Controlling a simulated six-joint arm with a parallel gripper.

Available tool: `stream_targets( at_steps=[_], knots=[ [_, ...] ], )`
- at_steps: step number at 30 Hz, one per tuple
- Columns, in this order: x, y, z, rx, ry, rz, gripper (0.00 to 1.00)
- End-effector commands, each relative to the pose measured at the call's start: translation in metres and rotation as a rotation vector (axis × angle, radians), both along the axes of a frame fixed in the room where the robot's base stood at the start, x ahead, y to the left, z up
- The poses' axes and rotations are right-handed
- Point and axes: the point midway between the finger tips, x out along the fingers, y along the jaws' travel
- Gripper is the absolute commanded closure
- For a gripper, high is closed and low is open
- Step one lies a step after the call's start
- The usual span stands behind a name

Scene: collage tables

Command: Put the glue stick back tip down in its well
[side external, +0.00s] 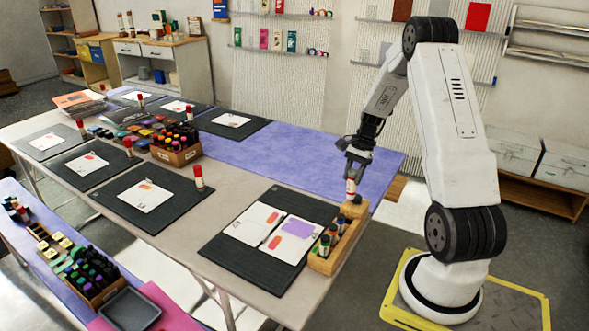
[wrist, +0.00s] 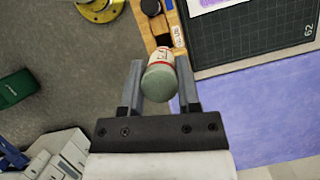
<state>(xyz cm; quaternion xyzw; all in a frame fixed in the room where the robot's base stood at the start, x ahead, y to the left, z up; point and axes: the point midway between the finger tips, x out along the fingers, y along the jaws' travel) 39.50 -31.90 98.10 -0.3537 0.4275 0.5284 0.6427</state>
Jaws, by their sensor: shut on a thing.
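My gripper (wrist: 160,88) is shut on a glue stick (wrist: 160,72). In the wrist view its round grey-green end faces the camera, with a white body and red markings beyond. The far end is hard to make out. In the side view the glue stick (side external: 351,187) hangs roughly upright below the fingers, just above the back end of a wooden caddy (side external: 322,265). The caddy also shows partly in the wrist view (wrist: 177,42), beyond the glue stick. I cannot tell whether the glue stick touches it, and its well is not clearly visible.
Several bottles (side external: 324,246) stand in the caddy's front part. A dark cutting mat (side external: 240,270) with printed cards lies left of the caddy. A purple cloth (side external: 300,160) covers the table behind. Other glue sticks (side external: 198,178) stand upright on mats further left.

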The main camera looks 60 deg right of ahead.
Motion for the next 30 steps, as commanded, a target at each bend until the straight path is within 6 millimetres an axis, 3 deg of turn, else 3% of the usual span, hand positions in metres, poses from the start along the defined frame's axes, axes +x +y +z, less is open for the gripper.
stream_targets(
  at_steps=[11, 30],
  knots=[
    [0.000, 0.000, -0.007, 0.000, 0.000, -0.001, 1.00],
    [0.000, 0.000, -0.056, 0.001, 0.001, -0.003, 1.00]
  ],
)
